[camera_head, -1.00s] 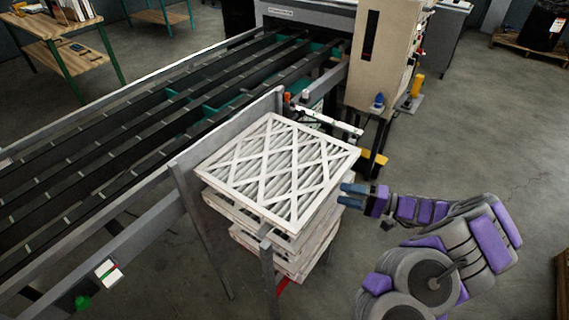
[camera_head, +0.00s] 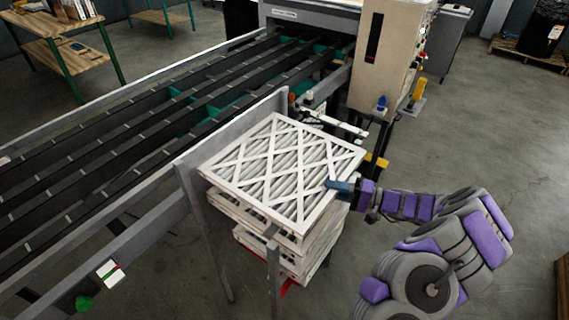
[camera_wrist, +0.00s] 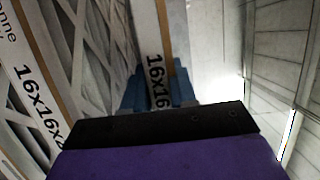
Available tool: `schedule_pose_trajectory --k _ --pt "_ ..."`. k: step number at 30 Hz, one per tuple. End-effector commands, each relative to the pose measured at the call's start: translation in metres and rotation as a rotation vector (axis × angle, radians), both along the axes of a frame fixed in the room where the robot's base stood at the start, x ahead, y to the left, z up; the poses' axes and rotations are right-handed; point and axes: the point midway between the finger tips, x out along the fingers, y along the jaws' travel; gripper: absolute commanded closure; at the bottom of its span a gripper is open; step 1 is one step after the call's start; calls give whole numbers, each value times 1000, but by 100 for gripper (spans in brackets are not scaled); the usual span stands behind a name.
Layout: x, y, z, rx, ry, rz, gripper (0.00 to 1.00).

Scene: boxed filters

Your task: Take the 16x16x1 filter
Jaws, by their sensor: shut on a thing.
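A stack of white-framed pleated filters stands on a grey metal stand. The top filter (camera_head: 284,170) shows white diagonal cross strips over grey pleats. My gripper (camera_head: 340,185) reaches in from the right and is shut on the right edge of the top filter. In the wrist view the blue fingers (camera_wrist: 160,88) close on a filter frame (camera_wrist: 152,35) printed "16x16", with the rest of the print hidden. Another filter frame (camera_wrist: 32,95) at the left of that view also reads "16x16", its last figure unclear.
More filters (camera_head: 262,222) lie below the top one, slightly out of line. A conveyor (camera_head: 120,150) with black belts runs behind the stack, with a beige machine cabinet (camera_head: 388,60) at the back. Open floor (camera_head: 480,130) lies to the right.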

Motion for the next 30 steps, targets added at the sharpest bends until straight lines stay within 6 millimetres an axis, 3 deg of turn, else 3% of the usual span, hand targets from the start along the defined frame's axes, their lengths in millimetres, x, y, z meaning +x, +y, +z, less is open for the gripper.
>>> schedule_pose_trajectory --k 6,19,23,30 --pt "0 -4 -2 1 4 -1 100" --pt "1 -2 2 -1 3 -1 100" --pt "0 -2 14 0 -1 -1 100" --pt "0 -3 52 2 -3 -1 100"
